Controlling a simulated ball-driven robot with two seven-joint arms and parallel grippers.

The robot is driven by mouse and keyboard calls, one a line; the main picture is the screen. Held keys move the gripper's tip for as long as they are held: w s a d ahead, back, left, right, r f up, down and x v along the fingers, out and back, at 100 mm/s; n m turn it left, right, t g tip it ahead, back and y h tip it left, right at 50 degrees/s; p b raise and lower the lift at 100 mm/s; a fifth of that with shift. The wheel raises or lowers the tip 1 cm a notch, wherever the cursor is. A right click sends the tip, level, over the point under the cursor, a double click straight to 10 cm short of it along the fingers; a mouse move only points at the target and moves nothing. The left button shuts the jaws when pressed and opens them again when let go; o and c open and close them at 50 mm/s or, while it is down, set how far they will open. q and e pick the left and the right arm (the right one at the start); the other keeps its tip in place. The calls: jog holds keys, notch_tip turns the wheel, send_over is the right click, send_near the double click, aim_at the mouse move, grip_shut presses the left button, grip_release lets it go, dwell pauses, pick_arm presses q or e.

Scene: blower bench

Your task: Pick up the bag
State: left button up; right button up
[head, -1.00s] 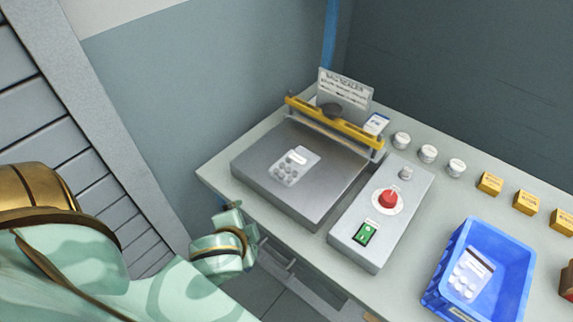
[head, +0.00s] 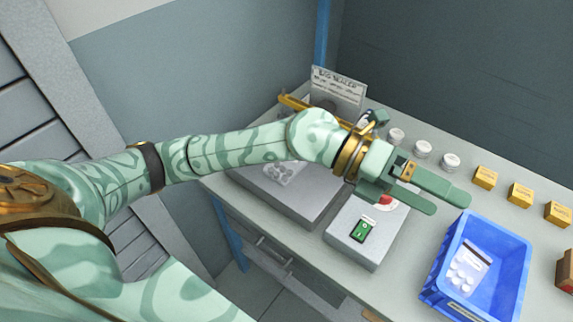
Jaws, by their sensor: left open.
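A clear bag with several white round pieces and a white label (head: 464,270) lies in the blue bin (head: 430,268). A second clear bag with similar pieces (head: 284,173) lies on the grey plate of the bag sealer (head: 296,205), partly behind my left arm. My left gripper (head: 450,204) is open and empty. It hangs over the sealer's control box, its fingers pointing right, up and to the left of the blue bin. It is apart from both bags. My right gripper is out of view.
The control box has a green switch (head: 363,229) and a red knob (head: 386,199), partly covered by my gripper. White jars (head: 423,148) and yellow boxes (head: 520,194) line the back of the bench. The sealer's yellow bar (head: 294,103) is partly hidden.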

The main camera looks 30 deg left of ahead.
pick_arm(q)
jog(key=w+a+f+m+y, duration=0.1)
jog(key=w+a+f+y, duration=0.1)
jog(key=a+f+y, duration=0.25)
jog(key=n+y+b, duration=0.3)
jog(key=n+y, duration=0.2)
jog(key=y, duration=0.7)
send_over(284, 165)
jog(key=f, duration=0.9)
jog(key=shift+s+d+f, duration=0.3)
jog(key=shift+s+f, duration=0.05)
jog(key=f, duration=0.1)
jog(key=f+b, duration=0.1)
jog(key=f, duration=0.1)
jog(key=f+b, duration=0.1)
jog(key=f, duration=0.1)
jog(key=shift+w+a+f, duration=0.25)
jog(key=shift+w+a, duration=0.05)
jog(key=shift+w, duration=0.05)
jog(key=shift+r, duration=0.15)
jog(key=shift+c, duration=0.6)
jog(key=c, duration=1)
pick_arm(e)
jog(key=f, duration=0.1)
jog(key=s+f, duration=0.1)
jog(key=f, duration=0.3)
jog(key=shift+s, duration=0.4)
